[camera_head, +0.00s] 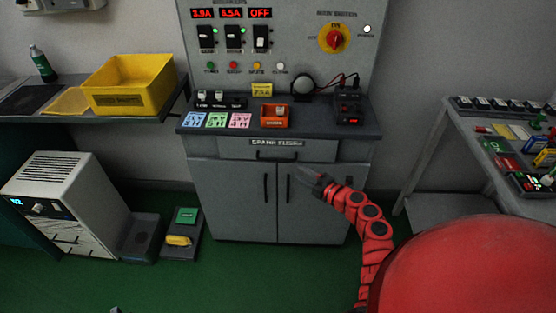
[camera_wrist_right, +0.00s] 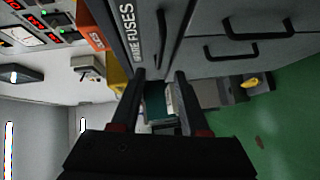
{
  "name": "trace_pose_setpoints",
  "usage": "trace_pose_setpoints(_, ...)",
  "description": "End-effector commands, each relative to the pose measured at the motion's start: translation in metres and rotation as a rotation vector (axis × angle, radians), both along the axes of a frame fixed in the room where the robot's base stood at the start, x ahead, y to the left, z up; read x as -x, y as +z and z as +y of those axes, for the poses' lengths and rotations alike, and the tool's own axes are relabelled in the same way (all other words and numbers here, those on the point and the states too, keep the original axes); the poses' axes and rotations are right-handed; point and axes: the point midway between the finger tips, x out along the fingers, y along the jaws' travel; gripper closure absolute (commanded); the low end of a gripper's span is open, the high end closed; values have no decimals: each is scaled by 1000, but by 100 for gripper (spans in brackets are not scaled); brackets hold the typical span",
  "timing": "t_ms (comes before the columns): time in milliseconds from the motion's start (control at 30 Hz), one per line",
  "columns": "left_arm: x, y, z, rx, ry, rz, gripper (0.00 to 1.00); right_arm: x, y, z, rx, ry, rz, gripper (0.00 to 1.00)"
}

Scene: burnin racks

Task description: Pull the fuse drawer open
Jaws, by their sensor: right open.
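The fuse drawer (camera_head: 235,150) is a wide grey front labelled "SPARE FUSES", under the bench top, and looks shut. Its dark bar handle (camera_head: 277,156) is at its middle. In the right wrist view the drawer front (camera_wrist_right: 119,14) is seen turned, with its handle (camera_wrist_right: 162,38) beyond the fingertips. My right gripper (camera_head: 303,174) is in front of the cabinet, lower and to the right of the handle, apart from it. Its fingers (camera_wrist_right: 160,74) are open and empty. A small grey tip (camera_head: 116,310) at the bottom edge may be my left gripper.
Two cabinet doors (camera_head: 232,205) with vertical handles are below the drawer. An orange bin (camera_head: 275,122) and coloured cards stand on the bench above. A yellow bin (camera_head: 130,90) is on the left shelf. A table (camera_head: 480,140) with parts stands right. Green floor in front is clear.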

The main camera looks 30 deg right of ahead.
Motion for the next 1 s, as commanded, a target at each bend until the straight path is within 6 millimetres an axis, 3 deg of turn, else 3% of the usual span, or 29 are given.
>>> trace_pose_setpoints(200,0,-1,0,0,0,0,50,-52,-6,12,-6,-2,-4,55)
trace_pose_setpoints(433,0,-7,0,0,0,0,50,-92,-14,23,-5,0,-3,55)
trace_pose_setpoints(700,0,-11,0,0,0,0,50,-111,-17,28,-3,0,-2,55)
trace_pose_setpoints(1000,0,-10,0,0,0,0,50,-112,-17,29,-1,1,-1,57)
